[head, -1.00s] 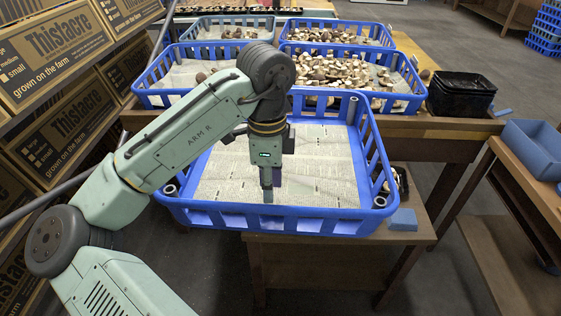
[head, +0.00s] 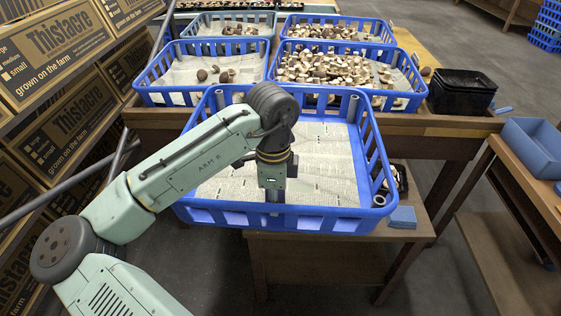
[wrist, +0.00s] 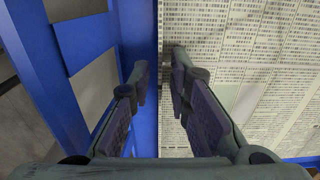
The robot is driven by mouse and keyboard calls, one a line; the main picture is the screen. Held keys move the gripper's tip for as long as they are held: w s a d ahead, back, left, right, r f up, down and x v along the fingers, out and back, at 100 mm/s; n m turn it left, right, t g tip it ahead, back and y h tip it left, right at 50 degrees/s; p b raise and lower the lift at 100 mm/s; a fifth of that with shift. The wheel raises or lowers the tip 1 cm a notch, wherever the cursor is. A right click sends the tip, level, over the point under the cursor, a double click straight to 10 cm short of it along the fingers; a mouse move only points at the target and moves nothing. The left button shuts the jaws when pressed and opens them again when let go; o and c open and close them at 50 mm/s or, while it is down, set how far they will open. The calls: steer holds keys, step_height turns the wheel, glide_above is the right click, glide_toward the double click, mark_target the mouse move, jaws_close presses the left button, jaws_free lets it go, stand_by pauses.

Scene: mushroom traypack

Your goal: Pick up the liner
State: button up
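The liner (head: 325,165) is a sheet of printed newspaper on the floor of the front blue crate (head: 330,222). In the wrist view the liner (wrist: 235,75) fills the right side. My gripper (head: 274,196) points down at the front wall of this crate. In the wrist view my gripper (wrist: 160,75) has its two fingers apart with nothing clamped between them. The blue crate wall (wrist: 140,25) runs behind the gap and the left finger, and the right finger is over the paper. Contact with the liner cannot be told.
Several blue crates with mushrooms on newspaper, such as one (head: 350,105), stand behind. A black container stack (head: 462,92) is at right, with a light blue bin (head: 535,145) beyond. A blue block (head: 403,217) lies beside the front crate. Printed cartons (head: 60,45) line the left.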

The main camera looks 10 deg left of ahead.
jaws_close()
steer(key=shift+r, duration=0.15)
